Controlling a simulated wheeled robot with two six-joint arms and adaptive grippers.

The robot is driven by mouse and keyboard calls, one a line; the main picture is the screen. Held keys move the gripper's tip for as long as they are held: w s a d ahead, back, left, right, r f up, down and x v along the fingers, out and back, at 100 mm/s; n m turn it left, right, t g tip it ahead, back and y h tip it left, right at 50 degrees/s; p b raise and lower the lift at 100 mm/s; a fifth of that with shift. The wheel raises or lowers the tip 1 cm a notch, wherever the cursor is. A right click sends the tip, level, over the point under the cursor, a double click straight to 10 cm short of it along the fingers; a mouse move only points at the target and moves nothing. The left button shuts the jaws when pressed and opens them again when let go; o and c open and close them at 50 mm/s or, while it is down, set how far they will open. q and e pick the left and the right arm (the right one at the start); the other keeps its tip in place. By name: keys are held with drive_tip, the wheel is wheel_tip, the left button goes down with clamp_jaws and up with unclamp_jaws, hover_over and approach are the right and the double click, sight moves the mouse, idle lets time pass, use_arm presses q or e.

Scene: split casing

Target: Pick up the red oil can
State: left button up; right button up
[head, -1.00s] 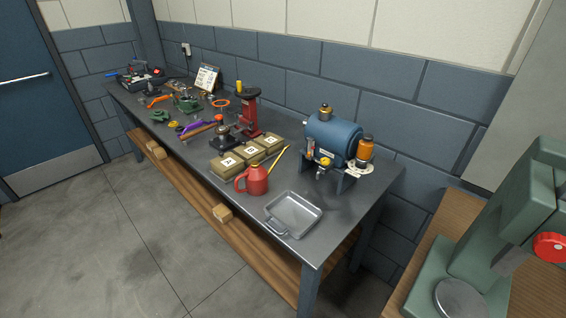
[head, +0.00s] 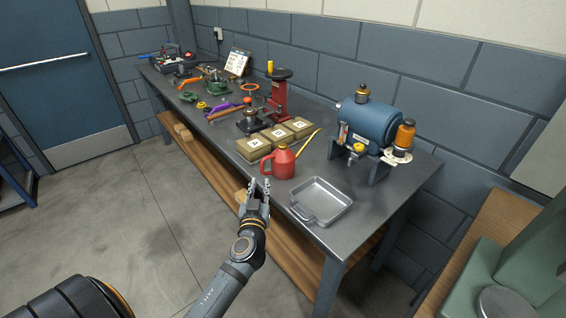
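The red oil can (head: 283,164) stands upright on the dark workbench (head: 345,248), near its front edge. Its yellow spout (head: 308,143) points up and to the right, and its red handle is on the left side. My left gripper (head: 260,185) is just in front of the bench edge, below and to the left of the can. Its two fingers are apart with nothing between them, and it does not appear to touch the can. My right gripper is not in view.
A metal tray (head: 322,203) lies right of the can. Several lettered boxes (head: 277,135) sit behind it. A blue tank (head: 368,124) with an orange-topped part stands at the back right. A red press (head: 277,95) and tools fill the bench farther left.

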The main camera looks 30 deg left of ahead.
sight(262, 169)
use_arm(q)
drive_tip(key=x, duration=0.3)
drive_tip(key=shift+w+a+p, duration=0.25)
drive_tip(key=shift+w+p, duration=0.05)
drive_tip(key=shift+w+r, duration=0.1)
drive_tip(key=shift+w, duration=0.1)
drive_tip(key=p+x, duration=0.2)
drive_tip(key=x, duration=0.2)
drive_tip(key=shift+w+a, duration=0.1)
drive_tip(key=shift+a, duration=0.05)
drive_tip(key=shift+w+a, duration=0.1)
drive_tip(key=shift+w, duration=0.15)
drive_tip(key=shift+s, duration=0.1)
clamp_jaws()
